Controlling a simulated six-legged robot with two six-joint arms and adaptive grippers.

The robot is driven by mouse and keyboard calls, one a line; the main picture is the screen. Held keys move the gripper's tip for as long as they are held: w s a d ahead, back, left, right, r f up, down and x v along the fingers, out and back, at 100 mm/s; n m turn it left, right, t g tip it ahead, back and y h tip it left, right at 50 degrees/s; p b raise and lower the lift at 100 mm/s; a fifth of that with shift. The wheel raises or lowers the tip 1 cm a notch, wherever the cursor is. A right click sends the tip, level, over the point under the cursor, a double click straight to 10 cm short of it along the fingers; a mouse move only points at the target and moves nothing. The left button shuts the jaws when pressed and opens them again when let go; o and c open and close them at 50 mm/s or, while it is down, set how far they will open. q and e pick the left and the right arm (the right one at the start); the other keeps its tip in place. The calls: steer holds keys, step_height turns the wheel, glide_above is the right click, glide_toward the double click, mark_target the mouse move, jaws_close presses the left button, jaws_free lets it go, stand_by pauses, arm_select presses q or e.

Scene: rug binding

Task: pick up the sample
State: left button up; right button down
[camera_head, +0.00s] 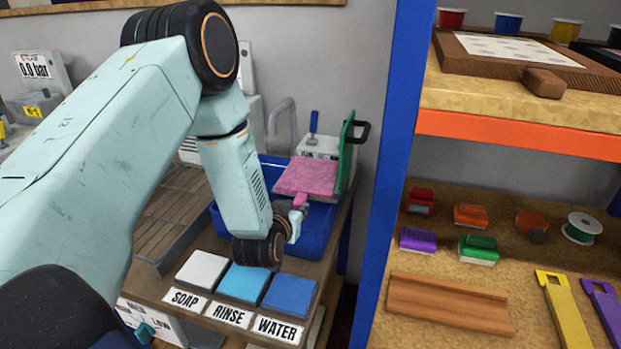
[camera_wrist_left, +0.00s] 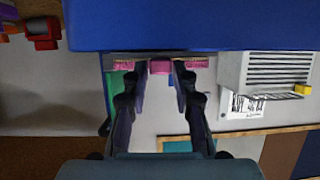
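The sample looks like a pink textured slab (camera_head: 308,178) with a narrow pink tab at its near end, above the blue tub. In the left wrist view the pink tab (camera_wrist_left: 160,67) lies between my fingertips, and bits of the slab show either side. My left gripper (camera_head: 298,215) is at the tab in the head view, partly hidden by my wrist. In the left wrist view my left gripper (camera_wrist_left: 161,78) has its fingers apart, with a small gap beside the tab. Contact with the tab is not clear. My right gripper is in neither view.
A blue tub (camera_head: 318,232) stands under the slab, with a green upright piece (camera_head: 346,152) at its right. White, light blue and dark blue pads (camera_head: 290,295) labelled SOAP, RINSE and WATER lie in front. A blue shelf post (camera_head: 393,180) stands to the right.

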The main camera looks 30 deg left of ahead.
arm_select(q)
steer(key=shift+a, duration=0.1)
steer(key=shift+c, duration=1.4)
jaws_close()
steer(key=shift+r, duration=0.1)
